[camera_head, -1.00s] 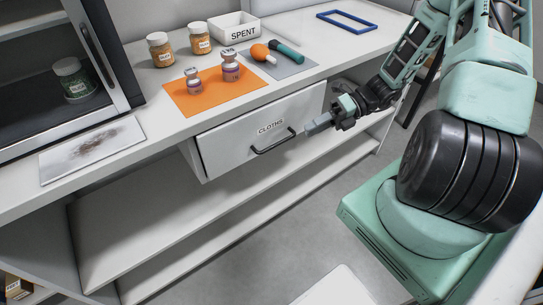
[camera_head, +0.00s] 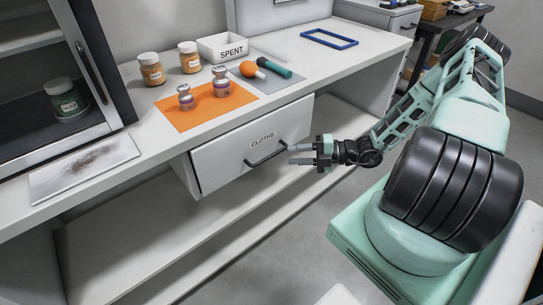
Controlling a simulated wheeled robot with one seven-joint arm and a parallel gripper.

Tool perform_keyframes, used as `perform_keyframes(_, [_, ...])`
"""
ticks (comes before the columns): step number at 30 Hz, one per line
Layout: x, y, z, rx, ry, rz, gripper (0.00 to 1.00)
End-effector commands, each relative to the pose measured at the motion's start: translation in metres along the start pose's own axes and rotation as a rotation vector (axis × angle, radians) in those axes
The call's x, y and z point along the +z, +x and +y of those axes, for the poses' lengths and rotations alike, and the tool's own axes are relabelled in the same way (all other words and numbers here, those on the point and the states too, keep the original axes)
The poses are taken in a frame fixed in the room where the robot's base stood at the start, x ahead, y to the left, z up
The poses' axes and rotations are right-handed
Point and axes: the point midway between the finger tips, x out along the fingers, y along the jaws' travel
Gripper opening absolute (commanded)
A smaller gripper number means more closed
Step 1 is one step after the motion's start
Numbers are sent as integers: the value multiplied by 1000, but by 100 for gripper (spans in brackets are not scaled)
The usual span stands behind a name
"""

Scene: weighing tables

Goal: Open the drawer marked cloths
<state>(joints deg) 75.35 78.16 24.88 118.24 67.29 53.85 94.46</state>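The drawer marked cloths (camera_head: 222,158) is a white front under the tabletop, and it stands out a little from the table. Its black bar handle (camera_head: 266,157) runs along the front below the label. My gripper (camera_head: 291,154) is level with the handle's right end, with its fingers pointing left. The two fingers show a gap between them, with nothing seen in it. I cannot tell whether they touch the handle or sit just in front of it.
On the table (camera_head: 300,68) stand an orange mat (camera_head: 190,118) with two small vials, two jars (camera_head: 151,70), a white SPENT bin (camera_head: 222,47) and a blue frame (camera_head: 329,39). An open cabinet (camera_head: 95,70) is at left. A shelf (camera_head: 110,265) runs below the drawer.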

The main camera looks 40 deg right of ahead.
Motion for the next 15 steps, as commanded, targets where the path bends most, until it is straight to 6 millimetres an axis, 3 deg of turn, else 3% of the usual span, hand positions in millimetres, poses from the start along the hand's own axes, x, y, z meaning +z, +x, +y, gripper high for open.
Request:
perform_keyframes(6, [-1,45,0,2,1,3,32])
perform_keyframes(15, [0,77,0,-1,-2,1,32])
